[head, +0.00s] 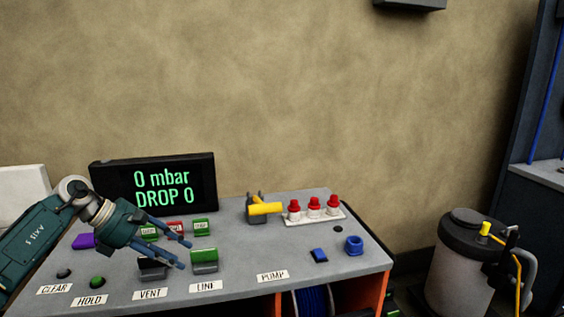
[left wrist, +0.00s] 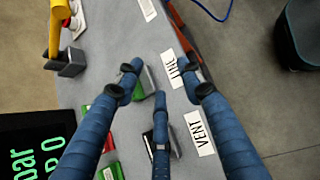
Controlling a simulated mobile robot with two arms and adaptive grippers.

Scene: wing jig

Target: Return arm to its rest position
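My left gripper (head: 184,252) reaches in from the left in the head view, over the grey control table (head: 335,275). Its blue fingers are spread, with nothing between them, and they also show in the left wrist view (left wrist: 164,85). They hover close to the black VENT switch (head: 152,270) and the green-and-grey LINE switch (head: 204,262); I cannot tell if they touch either. In the left wrist view, the VENT label (left wrist: 199,133) and LINE label (left wrist: 174,69) lie beside and under the fingers. My right gripper is in neither view.
A display (head: 155,185) reading 0 mbar, DROP 0 stands behind the gripper. A yellow-handled valve (head: 264,209) and a white strip with red knobs (head: 314,209) stand at the back. Blue parts (head: 354,245) sit right. A canister (head: 460,270) stands beyond the table.

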